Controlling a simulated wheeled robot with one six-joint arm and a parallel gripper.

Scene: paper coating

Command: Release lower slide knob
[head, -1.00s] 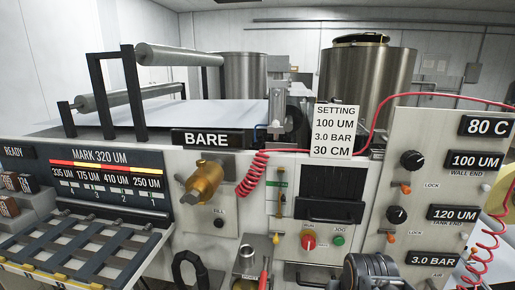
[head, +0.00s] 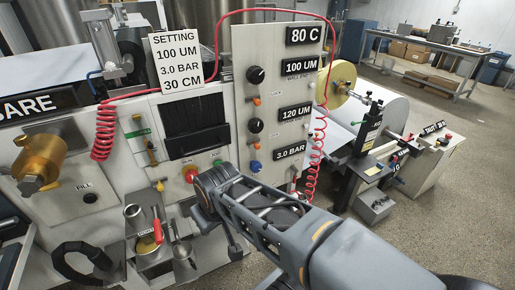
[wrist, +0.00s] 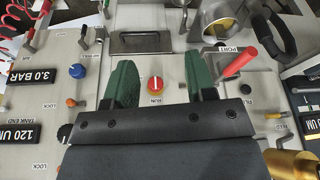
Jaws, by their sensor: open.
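Which of these is the slide knob of the task I cannot tell for sure. My gripper (wrist: 161,75) is open and empty in the wrist view, with green pads on both sides of the red RUN knob (wrist: 155,85). Whether they reach its depth is unclear. The slide is not identifiable in the wrist view.
A panel (head: 242,40) with dials and lock levers stands to the right, with a blue knob (head: 255,166). A red-handled tool (head: 157,226) stands in a holder at lower left. A red coiled hose (head: 104,130) hangs at left. Open floor (head: 410,225) lies to the right.

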